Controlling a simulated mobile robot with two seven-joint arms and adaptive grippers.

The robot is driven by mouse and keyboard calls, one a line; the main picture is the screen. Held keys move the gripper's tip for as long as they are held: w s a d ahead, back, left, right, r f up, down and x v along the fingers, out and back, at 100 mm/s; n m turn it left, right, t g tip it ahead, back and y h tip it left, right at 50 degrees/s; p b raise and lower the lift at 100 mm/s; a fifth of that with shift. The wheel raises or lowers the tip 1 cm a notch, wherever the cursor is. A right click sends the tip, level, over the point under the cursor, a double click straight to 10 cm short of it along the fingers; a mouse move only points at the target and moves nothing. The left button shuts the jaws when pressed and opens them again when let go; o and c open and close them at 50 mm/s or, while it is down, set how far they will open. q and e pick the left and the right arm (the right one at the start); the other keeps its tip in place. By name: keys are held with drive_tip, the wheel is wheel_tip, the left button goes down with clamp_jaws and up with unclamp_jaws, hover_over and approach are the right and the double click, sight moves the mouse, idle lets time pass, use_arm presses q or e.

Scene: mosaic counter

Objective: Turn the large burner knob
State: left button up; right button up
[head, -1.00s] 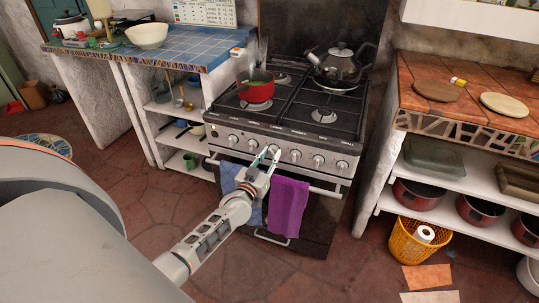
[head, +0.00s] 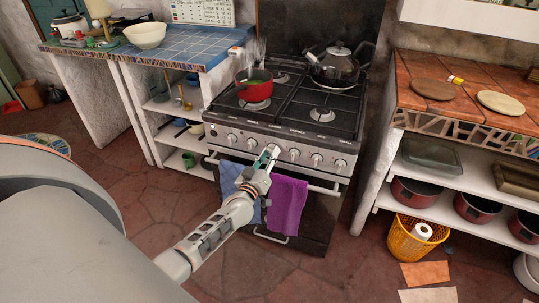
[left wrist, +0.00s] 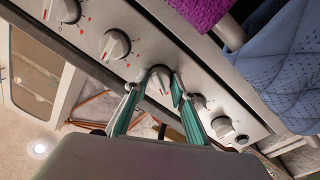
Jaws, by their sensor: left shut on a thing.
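The stove front (head: 244,149) carries a row of several silver knobs. My left gripper (head: 270,152) is at the third knob from the left, just above the oven's towel rail. In the left wrist view its green-padded fingers (left wrist: 160,88) stand on both sides of that knob (left wrist: 160,79), shut on it. The fingers partly hide the knob's sides, and in the head view the gripper covers much of it. Neighbouring knobs (head: 295,154) stand free on both sides. My right gripper is not in view.
A blue towel (head: 230,178) and a purple towel (head: 287,205) hang on the rail below the knobs. A red pot (head: 254,91) and a kettle (head: 339,66) stand on the stove top. Counters flank the stove.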

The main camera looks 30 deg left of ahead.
use_arm(q)
drive_tip(key=o, duration=1.1)
drive_tip(key=v, duration=1.2)
clamp_jaws()
idle(0.6)
